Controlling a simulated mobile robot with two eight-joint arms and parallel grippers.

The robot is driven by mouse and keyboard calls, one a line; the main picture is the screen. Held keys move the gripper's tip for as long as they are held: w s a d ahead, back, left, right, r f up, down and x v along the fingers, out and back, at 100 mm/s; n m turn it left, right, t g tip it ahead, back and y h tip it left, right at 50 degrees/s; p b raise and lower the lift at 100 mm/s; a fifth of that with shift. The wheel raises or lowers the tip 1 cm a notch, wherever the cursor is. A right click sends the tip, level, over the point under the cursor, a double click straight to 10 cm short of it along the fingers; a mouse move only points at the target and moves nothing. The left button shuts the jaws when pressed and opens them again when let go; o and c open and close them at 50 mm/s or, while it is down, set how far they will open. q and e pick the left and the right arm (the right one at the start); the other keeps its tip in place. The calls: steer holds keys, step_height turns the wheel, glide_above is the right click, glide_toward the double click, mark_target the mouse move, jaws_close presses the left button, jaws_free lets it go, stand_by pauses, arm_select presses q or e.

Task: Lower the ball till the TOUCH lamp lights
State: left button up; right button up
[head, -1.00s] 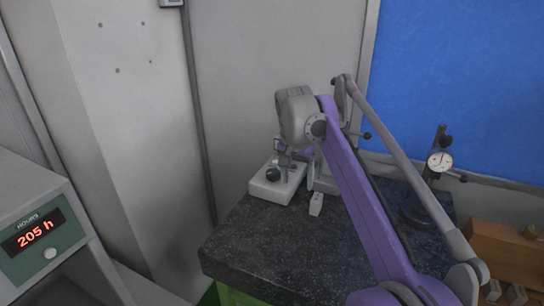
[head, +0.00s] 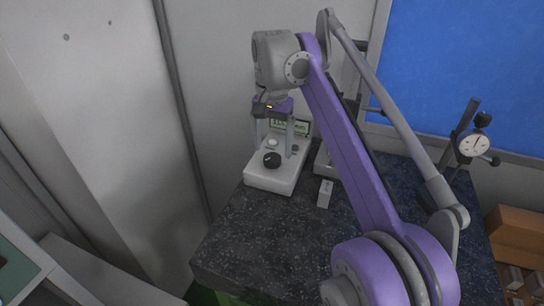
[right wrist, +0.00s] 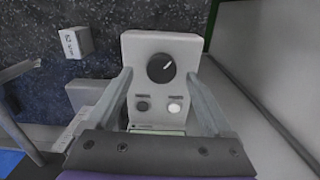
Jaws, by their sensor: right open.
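A white instrument (head: 262,181) with a black knob (head: 272,160) stands at the back left of the dark worktop. The right wrist view shows its knob (right wrist: 160,67), a dark round part (right wrist: 143,107), and a pale round lamp or button (right wrist: 174,108). Their labels are too small to read, so I cannot tell which is the TOUCH lamp or whether it is lit. A small greenish display (head: 300,127) is behind them. I cannot make out a ball. My right gripper (right wrist: 160,78) is open and empty, above the instrument, its fingers apart on either side of the knob. My left gripper is out of view.
A small white labelled block (head: 325,193) lies right of the instrument. A dial gauge on a stand (head: 474,145) is farther right, near a wooden box (head: 515,238). The wall is close behind and left. The front of the dark worktop (head: 255,235) is clear.

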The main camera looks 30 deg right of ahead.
mark_target(272, 158)
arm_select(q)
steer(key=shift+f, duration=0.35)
arm_select(e)
steer(key=shift+w+f, duration=0.15)
steer(key=shift+f, duration=1.55)
jaws_close()
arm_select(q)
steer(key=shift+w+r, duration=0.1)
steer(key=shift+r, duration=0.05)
arm_select(e)
steer(key=shift+n, duration=0.3)
